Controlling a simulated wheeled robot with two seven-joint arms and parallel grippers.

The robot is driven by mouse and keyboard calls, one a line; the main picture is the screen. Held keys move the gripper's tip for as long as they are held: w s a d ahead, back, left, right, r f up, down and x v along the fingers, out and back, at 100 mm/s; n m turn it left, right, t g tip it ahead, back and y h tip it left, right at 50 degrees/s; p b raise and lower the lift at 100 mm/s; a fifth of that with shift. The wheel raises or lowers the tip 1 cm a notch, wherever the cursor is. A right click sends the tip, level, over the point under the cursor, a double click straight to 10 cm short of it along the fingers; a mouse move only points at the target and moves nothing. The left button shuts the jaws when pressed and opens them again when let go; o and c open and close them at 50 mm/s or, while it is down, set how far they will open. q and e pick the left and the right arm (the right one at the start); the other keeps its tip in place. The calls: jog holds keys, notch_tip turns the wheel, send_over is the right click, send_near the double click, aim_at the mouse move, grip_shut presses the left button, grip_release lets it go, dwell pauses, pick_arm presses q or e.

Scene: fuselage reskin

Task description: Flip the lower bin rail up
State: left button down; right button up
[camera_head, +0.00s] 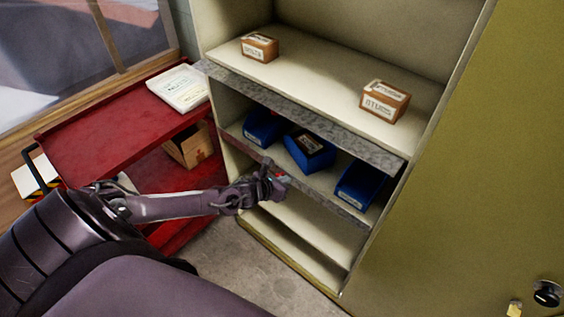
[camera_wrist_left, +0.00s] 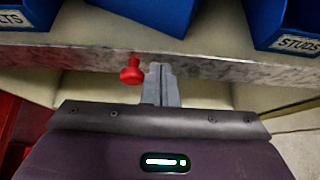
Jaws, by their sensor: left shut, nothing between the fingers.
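The lower bin rail (camera_head: 336,215) is a scuffed grey metal strip along the front edge of the shelf that holds the blue bins. It also crosses the left wrist view (camera_wrist_left: 225,70), below the bin fronts. A red knob (camera_wrist_left: 131,71) shows at the rail in the left wrist view, just left of the fingers. My left gripper (camera_head: 280,181) is at the middle of the rail, its fingers shut and empty. In the left wrist view its fingertips (camera_wrist_left: 160,68) overlap the rail's lower edge; I cannot tell whether they touch it. My right gripper is not in view.
Blue bins (camera_head: 356,188) stand on the shelf behind the rail. A similar grey strip (camera_head: 300,116) edges the shelf above, with two brown boxes (camera_head: 385,101) on it. A red cart (camera_head: 110,140) stands left of the cabinet. Lower shelves (camera_head: 320,225) look empty.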

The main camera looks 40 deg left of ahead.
pick_arm(q)
jog(key=shift+w+a+r, duration=0.1)
jog(key=shift+w+r, duration=0.15)
jog(key=shift+r, duration=0.1)
dwell(0.5)
jog(key=shift+f, duration=0.1)
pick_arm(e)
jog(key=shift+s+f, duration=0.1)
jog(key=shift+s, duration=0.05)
